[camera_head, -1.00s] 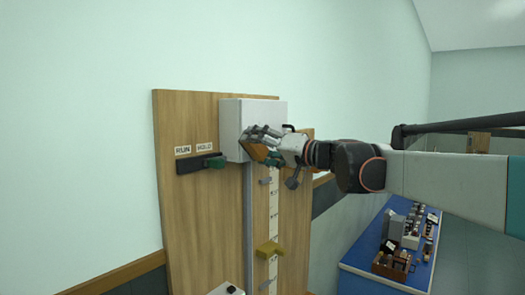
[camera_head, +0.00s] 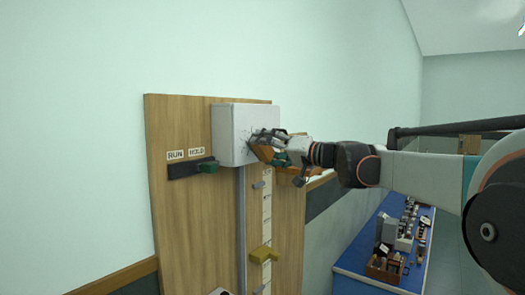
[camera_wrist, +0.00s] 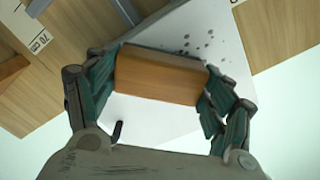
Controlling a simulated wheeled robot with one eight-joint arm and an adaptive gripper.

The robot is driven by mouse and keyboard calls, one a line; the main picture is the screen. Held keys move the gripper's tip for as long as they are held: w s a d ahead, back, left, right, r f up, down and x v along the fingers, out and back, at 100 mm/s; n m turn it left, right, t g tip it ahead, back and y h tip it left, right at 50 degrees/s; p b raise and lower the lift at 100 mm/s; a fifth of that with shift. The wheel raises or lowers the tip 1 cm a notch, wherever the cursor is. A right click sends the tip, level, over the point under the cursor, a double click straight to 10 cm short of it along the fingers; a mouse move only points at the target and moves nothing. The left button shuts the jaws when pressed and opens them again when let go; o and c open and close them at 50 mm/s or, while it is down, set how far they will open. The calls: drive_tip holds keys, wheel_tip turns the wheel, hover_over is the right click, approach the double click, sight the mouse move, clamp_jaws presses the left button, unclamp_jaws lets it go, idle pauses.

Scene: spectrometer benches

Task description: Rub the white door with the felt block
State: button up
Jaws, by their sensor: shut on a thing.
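The white door (camera_head: 232,125) is the front of a white box on a wooden board; it fills the middle of the wrist view (camera_wrist: 155,126). Dark specks (camera_wrist: 197,44) show on it in the wrist view, near the block. My gripper (camera_head: 262,147) is at the door's lower right part. It is shut on the felt block (camera_wrist: 158,75), whose wooden back faces the wrist camera between both fingers. The block's felt face is hidden, so I cannot tell if it touches the door. A dark handle (camera_wrist: 118,131) stands on the door.
The wooden board (camera_head: 190,225) carries RUN and HOLD labels and a dark slider bar with a green knob (camera_head: 207,167). Below the box runs a vertical scale with a yellow bracket (camera_head: 264,254). A blue bench (camera_head: 350,262) with several instruments stands at the right.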

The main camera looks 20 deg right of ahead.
drive_tip(key=shift+w+d+r, duration=0.1)
drive_tip(key=shift+w+d, duration=0.55)
drive_tip(key=shift+d, duration=0.25)
drive_tip(key=shift+w+d, duration=0.6)
drive_tip(key=shift+d, duration=0.3)
drive_tip(key=shift+r+p, duration=0.65)
drive_tip(key=shift+r, duration=0.25)
drive_tip(key=shift+s+a, duration=0.1)
drive_tip(key=shift+s+a+f, duration=0.15)
drive_tip(key=shift+s+a, duration=0.95)
drive_tip(key=shift+a, duration=0.25)
drive_tip(key=shift+a, duration=0.1)
